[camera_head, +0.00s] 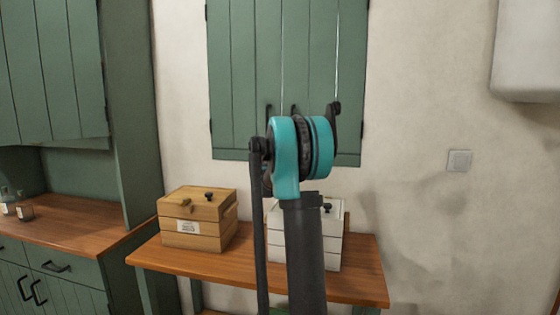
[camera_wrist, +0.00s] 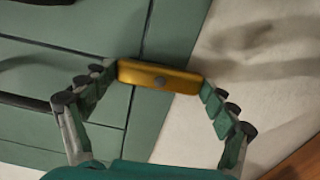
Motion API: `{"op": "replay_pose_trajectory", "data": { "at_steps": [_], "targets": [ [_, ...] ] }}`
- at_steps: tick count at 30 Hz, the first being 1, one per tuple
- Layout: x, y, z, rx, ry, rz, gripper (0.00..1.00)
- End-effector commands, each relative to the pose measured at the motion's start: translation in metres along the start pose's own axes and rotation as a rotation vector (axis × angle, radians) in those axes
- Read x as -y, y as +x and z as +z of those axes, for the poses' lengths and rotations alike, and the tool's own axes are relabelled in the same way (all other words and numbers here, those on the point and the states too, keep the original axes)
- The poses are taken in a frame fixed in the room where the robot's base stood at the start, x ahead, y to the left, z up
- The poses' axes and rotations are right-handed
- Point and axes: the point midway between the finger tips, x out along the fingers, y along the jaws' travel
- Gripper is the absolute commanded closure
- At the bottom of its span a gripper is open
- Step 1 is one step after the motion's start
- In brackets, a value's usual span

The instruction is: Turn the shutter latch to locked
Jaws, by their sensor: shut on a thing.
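The green shutter (camera_head: 240,60) hangs closed on the wall in the head view, and my arm covers its lower middle. My gripper (camera_wrist: 160,78) is shut on the latch, with one fingertip at each end of the bar. The latch and my gripper's fingers are hidden behind my arm in the head view.
A wooden table (camera_head: 360,285) below the shutter carries a wooden box (camera_head: 180,230) and a white box (camera_head: 332,245), partly behind my arm. A green cabinet (camera_head: 140,100) stands at left. A wall switch (camera_head: 459,161) is at right, with bare wall around it.

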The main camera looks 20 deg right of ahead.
Motion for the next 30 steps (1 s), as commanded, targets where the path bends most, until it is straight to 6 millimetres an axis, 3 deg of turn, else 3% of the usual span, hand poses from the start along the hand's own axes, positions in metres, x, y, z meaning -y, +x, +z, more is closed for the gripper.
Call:
{"op": "replay_pose_trajectory", "data": {
  "at_steps": [20,21,24,30],
  "targets": [
    [0.001,-0.0006,0.0009,0.002,0.07,-0.001,0.43],
    [0.001,-0.0005,0.0008,0.002,0.07,-0.001,0.13],
    [0.0008,-0.0005,0.0008,0.002,0.069,-0.001,0.01],
    [0.0005,-0.0003,0.0005,0.001,0.067,0.0,0.0]
  ]
}}
